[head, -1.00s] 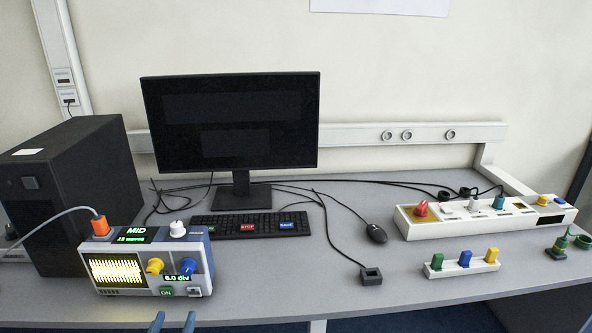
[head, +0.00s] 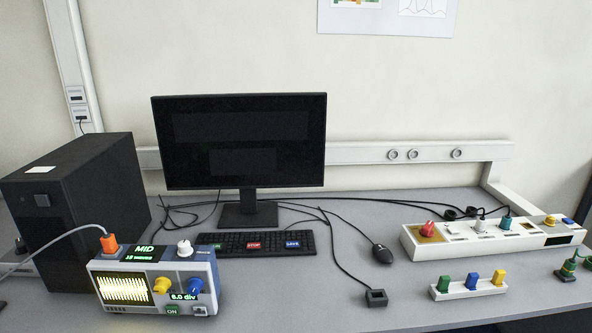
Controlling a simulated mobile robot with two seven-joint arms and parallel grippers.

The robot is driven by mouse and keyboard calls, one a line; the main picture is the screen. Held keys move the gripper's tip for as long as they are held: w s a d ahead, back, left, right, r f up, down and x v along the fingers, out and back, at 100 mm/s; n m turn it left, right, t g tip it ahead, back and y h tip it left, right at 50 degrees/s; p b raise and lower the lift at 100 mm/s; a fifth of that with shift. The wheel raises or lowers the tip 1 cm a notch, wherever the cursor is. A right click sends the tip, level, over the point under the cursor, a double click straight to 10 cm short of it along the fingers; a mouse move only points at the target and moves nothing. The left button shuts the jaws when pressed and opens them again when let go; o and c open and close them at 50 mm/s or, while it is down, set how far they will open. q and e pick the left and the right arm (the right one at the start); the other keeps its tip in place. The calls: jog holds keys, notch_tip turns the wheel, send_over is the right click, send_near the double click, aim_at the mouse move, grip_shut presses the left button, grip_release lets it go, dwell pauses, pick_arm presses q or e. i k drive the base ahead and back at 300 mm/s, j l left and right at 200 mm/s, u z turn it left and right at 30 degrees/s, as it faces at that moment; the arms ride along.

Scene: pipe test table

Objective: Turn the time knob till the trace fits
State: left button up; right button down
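The scope box (head: 210,268) stands at the front left of the table. Its lit screen (head: 124,289) shows a dense yellow wave trace. The small display (head: 144,253) on top reads MID, with a wave count below that is hard to read. A yellow knob (head: 162,285) and a blue knob (head: 195,286) are on the front, and a white knob (head: 185,248) is on top. I cannot tell which is the time knob. A small readout (head: 184,296) by the blue knob ends in "div". Neither of my grippers shows.
An orange plug (head: 109,243) with a grey cable sits on the scope's top left. A black computer case (head: 75,205) stands left behind it. A keyboard (head: 255,243), mouse (head: 382,254) and loose cables lie behind.

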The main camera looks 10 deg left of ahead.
aim_at(195, 284)
jog(key=u, duration=1.3)
